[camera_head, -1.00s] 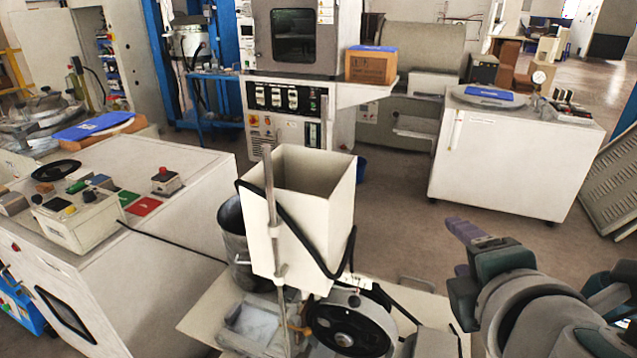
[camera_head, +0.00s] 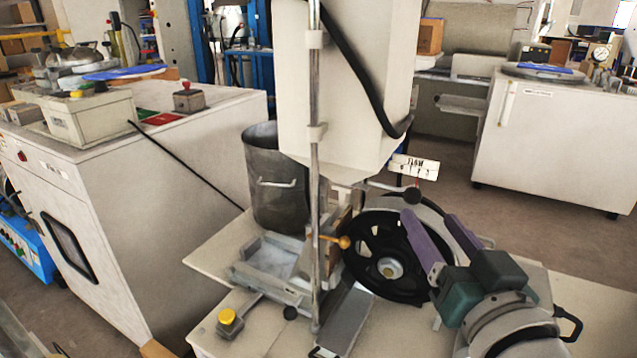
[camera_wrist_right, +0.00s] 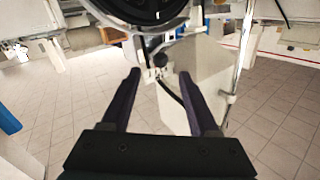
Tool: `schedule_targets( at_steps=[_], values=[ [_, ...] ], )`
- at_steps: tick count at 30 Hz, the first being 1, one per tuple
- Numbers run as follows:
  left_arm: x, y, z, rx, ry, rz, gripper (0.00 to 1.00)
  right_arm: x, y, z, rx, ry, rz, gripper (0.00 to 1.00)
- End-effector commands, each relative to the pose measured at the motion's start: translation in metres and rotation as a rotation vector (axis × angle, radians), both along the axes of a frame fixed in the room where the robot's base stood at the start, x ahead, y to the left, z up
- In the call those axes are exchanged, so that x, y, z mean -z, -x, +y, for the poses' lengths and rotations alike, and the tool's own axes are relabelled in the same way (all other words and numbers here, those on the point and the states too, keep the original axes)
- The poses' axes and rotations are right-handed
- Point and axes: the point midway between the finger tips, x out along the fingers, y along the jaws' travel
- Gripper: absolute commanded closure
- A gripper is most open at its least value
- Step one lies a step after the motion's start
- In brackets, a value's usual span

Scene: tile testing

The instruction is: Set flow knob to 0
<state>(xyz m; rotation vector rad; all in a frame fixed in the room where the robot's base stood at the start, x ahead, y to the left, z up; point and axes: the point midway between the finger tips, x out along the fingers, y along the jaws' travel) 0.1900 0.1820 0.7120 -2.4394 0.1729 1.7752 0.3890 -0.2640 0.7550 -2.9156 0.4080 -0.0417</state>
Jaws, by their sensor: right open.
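The flow scale (camera_head: 413,167) is a small white plate marked FLOW with small numbers, above the black wheel in the head view. A thin red pointer stands at its lower edge; I cannot tell which number it marks. A round black flow knob (camera_head: 411,195) on a thin rod sits just below the plate. In the wrist view the knob (camera_wrist_right: 160,60) shows just beyond and between my fingertips, apart from them. My right gripper (camera_head: 427,214) is open and empty, its two purple fingers pointing up toward the knob. My left gripper is not in view.
A black handwheel (camera_head: 385,262) lies close behind and left of my right fingers. The white hopper (camera_head: 350,90) and a vertical metal rod (camera_head: 315,200) stand to the left. A metal bucket (camera_head: 277,190) is behind. Open floor lies to the right.

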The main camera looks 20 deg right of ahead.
Motion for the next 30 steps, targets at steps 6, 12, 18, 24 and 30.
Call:
schedule_targets(
  at_steps=[6,12,18,24,30],
  values=[
    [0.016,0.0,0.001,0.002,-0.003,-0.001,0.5,0.002,-0.043,-0.012,-0.002,0.005,-0.002,0.39],
    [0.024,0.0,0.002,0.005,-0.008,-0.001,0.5,0.001,-0.068,-0.019,-0.002,0.006,0.001,0.39],
    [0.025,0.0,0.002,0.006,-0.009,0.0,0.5,0.0,-0.074,-0.021,-0.002,0.007,0.002,0.39],
    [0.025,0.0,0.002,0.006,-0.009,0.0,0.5,0.0,-0.074,-0.021,-0.002,0.006,0.003,0.42],
    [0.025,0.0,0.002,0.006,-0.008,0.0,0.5,0.0,-0.074,-0.02,-0.003,0.006,0.003,0.65]
  ],
)
